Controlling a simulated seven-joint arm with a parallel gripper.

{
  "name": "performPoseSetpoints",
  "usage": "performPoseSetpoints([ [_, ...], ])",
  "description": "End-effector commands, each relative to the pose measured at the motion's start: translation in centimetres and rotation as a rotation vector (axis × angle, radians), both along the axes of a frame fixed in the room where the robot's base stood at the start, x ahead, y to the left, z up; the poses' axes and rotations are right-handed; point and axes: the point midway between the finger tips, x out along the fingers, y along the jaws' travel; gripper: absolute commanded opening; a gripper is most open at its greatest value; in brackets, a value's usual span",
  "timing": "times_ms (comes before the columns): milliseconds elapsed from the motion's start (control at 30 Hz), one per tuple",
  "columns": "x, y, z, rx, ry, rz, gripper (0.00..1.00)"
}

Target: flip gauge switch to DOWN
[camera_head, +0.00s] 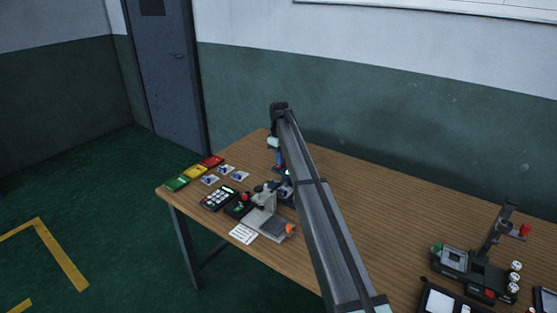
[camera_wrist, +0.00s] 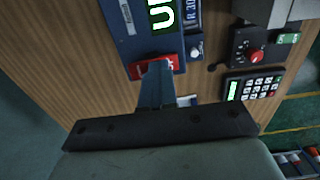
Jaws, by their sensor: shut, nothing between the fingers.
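The gauge is a blue unit (camera_wrist: 130,42) with a lit green-on-black display (camera_wrist: 161,14), seen in the wrist view. A red part with white marks (camera_wrist: 137,70), perhaps the switch or its plate, sits at its near edge. My gripper (camera_wrist: 157,66) is shut and empty, its blue-grey fingers over or against the red part. The fingers hide the middle of that part, so I cannot tell contact or the switch's position. In the head view the gauge (camera_head: 288,191) shows only partly beside my arm, and the fingertips are not clear.
A black box with a red button (camera_wrist: 256,56) and a keypad (camera_wrist: 255,88) stand right of the gauge in the wrist view. In the head view, coloured trays (camera_head: 194,172) lie at the table's left end, and another device (camera_head: 475,268) stands at right. The wooden table (camera_head: 375,205) is clear between.

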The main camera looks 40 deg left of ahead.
Motion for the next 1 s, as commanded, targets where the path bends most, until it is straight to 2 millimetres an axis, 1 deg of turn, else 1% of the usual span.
performPoseSetpoints([
  [33, 0.4, 0.0, 0.1, 0.000, -0.002, -0.001, 0.00],
  [133, 0.6, 0.0, 0.2, 0.000, -0.002, -0.001, 0.00],
  [467, 0.6, 0.0, 0.3, 0.000, -0.001, 0.000, 0.00],
  [567, 0.5, 0.0, 0.6, 0.001, -0.001, 0.000, 0.00],
  [667, 0.4, 0.0, 1.6, 0.002, -0.002, 0.000, 0.00],
  [767, 0.1, 0.0, 3.0, 0.002, -0.002, 0.000, 0.00],
  [1000, -0.9, 0.0, 7.6, 0.001, -0.002, 0.000, 0.00],
])
